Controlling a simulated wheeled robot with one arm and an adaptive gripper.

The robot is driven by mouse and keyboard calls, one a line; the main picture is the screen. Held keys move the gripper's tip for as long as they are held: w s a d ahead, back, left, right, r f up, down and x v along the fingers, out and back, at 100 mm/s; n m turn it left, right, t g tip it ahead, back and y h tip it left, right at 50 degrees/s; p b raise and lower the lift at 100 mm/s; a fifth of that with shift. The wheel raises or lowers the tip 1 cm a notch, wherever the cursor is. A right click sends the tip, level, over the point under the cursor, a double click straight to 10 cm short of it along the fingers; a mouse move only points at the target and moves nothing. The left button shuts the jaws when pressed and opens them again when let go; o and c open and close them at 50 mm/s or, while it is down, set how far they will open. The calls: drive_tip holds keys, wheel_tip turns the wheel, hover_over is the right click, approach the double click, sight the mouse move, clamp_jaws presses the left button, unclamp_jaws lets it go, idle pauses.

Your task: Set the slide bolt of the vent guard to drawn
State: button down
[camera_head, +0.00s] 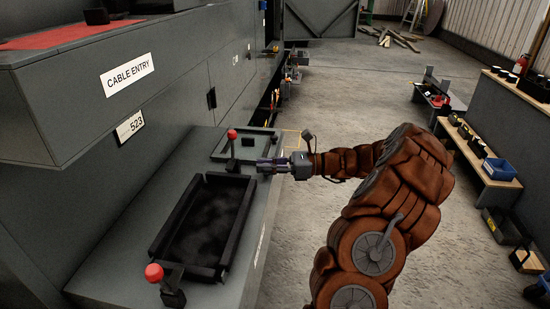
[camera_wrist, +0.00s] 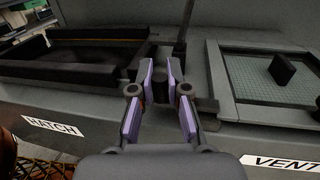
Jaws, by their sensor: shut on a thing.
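The vent guard (camera_wrist: 262,78) is a framed mesh panel on the right of the wrist view, above a VENT label (camera_wrist: 285,164). In the head view the vent guard (camera_head: 260,141) lies at the far end of the bench. A black upright knob, which looks like the slide bolt's handle (camera_wrist: 160,84), stands between my fingers, left of the guard's frame. My gripper (camera_wrist: 161,70) is shut on it, with a purple pad on each side. In the head view my gripper (camera_head: 264,165) reaches in from the right; the knob is hidden there. How far the bolt is drawn cannot be told.
A red-topped lever (camera_head: 232,135) stands close to my gripper; its dark stem (camera_wrist: 185,28) rises behind the fingers. A black-rimmed hatch (camera_head: 247,200) lies nearer, with another red-topped lever (camera_head: 154,272) at its near end. A grey cabinet (camera_head: 190,90) rises behind the bench.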

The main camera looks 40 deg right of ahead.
drive_tip(key=shift+s+a, duration=0.35)
drive_tip(key=shift+a, duration=0.05)
drive_tip(key=c, duration=1.1)
unclamp_jaws()
drive_tip(key=shift+c, duration=0.2)
drive_tip(key=shift+d, duration=0.15)
drive_tip(key=v, duration=1.1)
drive_tip(key=shift+s+d, duration=0.2)
drive_tip(key=shift+d, duration=0.1)
